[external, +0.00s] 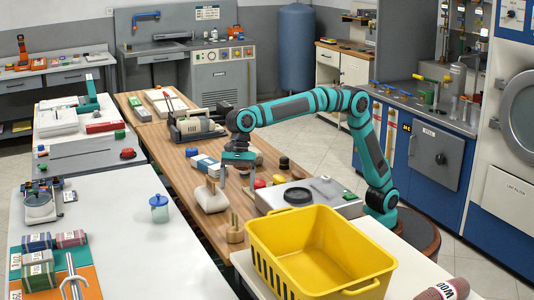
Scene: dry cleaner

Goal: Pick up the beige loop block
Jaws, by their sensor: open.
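A pale beige block (211,199) with a narrow upright piece on top stands on the wooden table (178,180). It may be the beige loop block, but I cannot make out a loop at this size. Another beige piece (196,125) sits in a dark holder further back. My gripper (238,178) points down over the table, just right of and above the nearer beige block. Its jaws are open, and I see nothing held between them. I cannot tell whether a finger touches the block.
A blue-and-white box (206,165) lies behind my gripper. Small red, yellow and dark pieces and a grey device (300,195) are to its right. A wooden holder (235,232) and a yellow basket (320,255) stand in front. The white table (120,225) at left has free room.

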